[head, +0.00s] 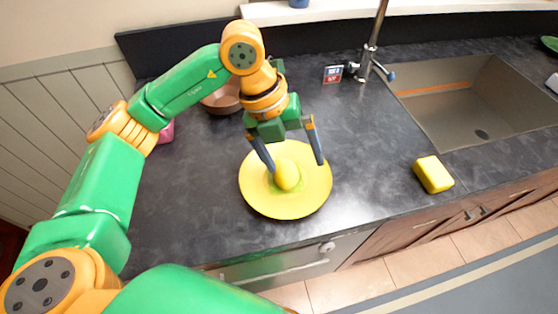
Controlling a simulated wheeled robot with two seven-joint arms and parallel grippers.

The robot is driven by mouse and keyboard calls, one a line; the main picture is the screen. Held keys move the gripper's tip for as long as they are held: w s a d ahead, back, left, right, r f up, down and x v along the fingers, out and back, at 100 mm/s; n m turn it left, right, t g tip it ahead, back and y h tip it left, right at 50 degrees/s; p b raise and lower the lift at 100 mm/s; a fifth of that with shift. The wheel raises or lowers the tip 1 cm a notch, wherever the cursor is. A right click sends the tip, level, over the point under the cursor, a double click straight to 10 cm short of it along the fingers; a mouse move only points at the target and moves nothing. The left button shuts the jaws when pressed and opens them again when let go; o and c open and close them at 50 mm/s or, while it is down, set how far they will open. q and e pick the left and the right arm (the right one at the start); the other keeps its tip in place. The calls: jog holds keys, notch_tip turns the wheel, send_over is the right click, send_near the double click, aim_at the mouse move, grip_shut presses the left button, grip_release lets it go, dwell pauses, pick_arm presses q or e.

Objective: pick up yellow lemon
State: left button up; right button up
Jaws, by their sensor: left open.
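The yellow lemon (287,177) sits near the middle of a round yellow plate (308,199) on the dark counter. A patch of green shows around the lemon on the plate. My left gripper (296,168) is open above the plate, its fingers pointing down. One finger is close beside the lemon's upper left; whether it touches cannot be told. The other finger is apart from the lemon, to its upper right. My right gripper is not in view.
A yellow sponge-like block (434,174) lies right of the plate, before the sink (470,95). The faucet (371,55) and a small card (333,74) stand behind. A brown bowl (222,99) and a pink object (166,133) are partly behind my arm. Counter between plate and block is clear.

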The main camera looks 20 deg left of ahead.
aim_at(283, 167)
pick_arm(q)
jog(key=a, duration=0.1)
jog(key=w+a+y, duration=0.1)
jog(key=a, duration=0.1)
jog(key=shift+a+n+y, duration=0.15)
jog(key=shift+n+y, duration=0.15)
jog(key=shift+n, duration=0.1)
jog(key=shift+s+a+f+p, duration=0.15)
jog(key=shift+a+f+p, duration=0.05)
jog(key=shift+p, duration=0.1)
jog(key=shift+s+d+f+p, duration=0.1)
jog(key=shift+d+f+p, duration=0.25)
jog(key=shift+f+p, duration=0.2)
jog(key=shift+s+d+f+p, duration=0.1)
jog(key=shift+d+f+p, duration=0.3)
jog(key=shift+f, duration=0.15)
jog(key=x, duration=0.3)
jog(key=shift+w+a+f, duration=0.1)
jog(key=shift+w, duration=0.15)
jog(key=shift+w+a+f, duration=0.1)
jog(key=shift+w+f, duration=0.05)
jog(key=shift+f, duration=0.15)
jog(key=c, duration=1.5)
